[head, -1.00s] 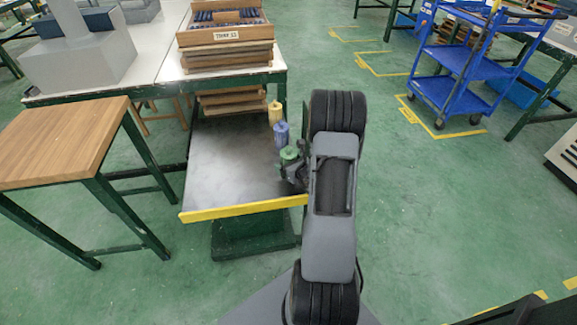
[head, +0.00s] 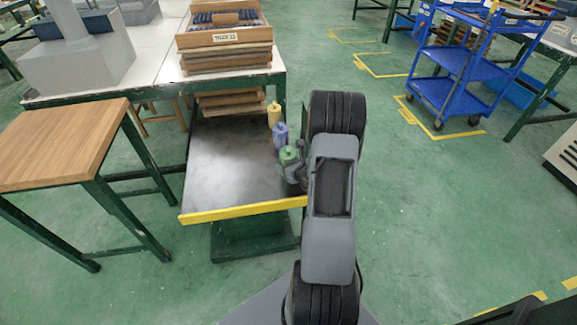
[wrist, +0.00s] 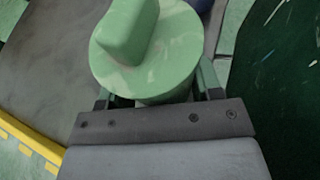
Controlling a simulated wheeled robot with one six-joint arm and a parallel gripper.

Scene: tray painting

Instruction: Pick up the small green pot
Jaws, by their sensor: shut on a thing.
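The small green pot (head: 289,155) is at the right side of a dark-topped low table (head: 225,165), nearest of a row of three pots. It also fills the upper middle of the wrist view (wrist: 150,50), its round top and raised grip seen from above. My gripper (head: 299,172) is shut on the green pot; in the wrist view its fingers (wrist: 160,92) lie on both sides of the pot body, partly hidden under the wide top. The pot looks upright. I cannot tell whether its base touches the table.
A blue pot (head: 280,136) and a yellow pot (head: 274,113) stand just behind the green one. A yellow strip (head: 240,210) edges the low table's front. A wooden-topped table (head: 60,140) is at left, stacked trays (head: 228,60) behind, a blue cart (head: 470,65) at right.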

